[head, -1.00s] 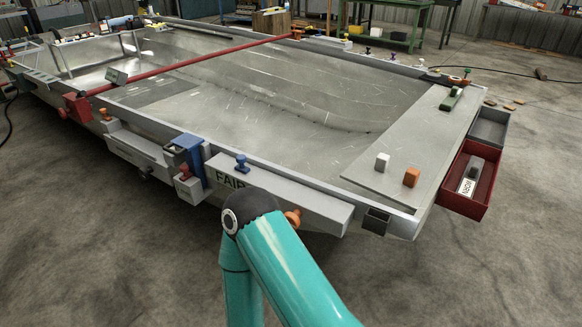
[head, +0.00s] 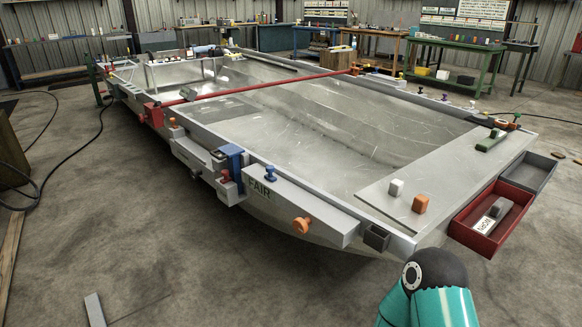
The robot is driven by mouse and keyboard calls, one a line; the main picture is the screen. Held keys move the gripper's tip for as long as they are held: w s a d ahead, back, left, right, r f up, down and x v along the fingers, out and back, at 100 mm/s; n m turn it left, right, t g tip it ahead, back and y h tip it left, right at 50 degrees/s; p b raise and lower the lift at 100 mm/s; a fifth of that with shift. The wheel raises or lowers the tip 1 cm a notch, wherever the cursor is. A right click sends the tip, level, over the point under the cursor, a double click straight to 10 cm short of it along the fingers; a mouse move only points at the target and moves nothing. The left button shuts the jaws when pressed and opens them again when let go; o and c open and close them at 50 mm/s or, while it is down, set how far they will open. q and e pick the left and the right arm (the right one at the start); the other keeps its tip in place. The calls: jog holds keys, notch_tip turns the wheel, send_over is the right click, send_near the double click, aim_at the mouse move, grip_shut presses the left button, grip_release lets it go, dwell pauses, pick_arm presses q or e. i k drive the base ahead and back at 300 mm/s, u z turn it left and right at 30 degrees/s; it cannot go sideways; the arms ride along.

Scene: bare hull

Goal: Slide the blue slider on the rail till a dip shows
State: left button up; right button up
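A blue bracket-like piece (head: 235,158) sits over the near side edge of the grey hull (head: 300,200). Beside it a small blue knob (head: 270,173) stands on a long grey box marked "FAIR" (head: 300,208). I cannot tell which of the two is the slider. A red rail (head: 255,88) spans the hull from a red block (head: 153,113) on the near side to the far side. No dip can be made out in the hull's sheet. Neither gripper shows; only a teal arm link of mine with a dark joint is at the bottom right.
A red tray (head: 470,240) holding a labelled grey block and a grey tray (head: 528,170) hang on the right end. The floor in front is mostly clear.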

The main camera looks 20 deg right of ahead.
aim_at(270, 169)
jog(key=z, duration=0.35)
jog(key=i, duration=1.1)
jog(key=u, duration=0.4)
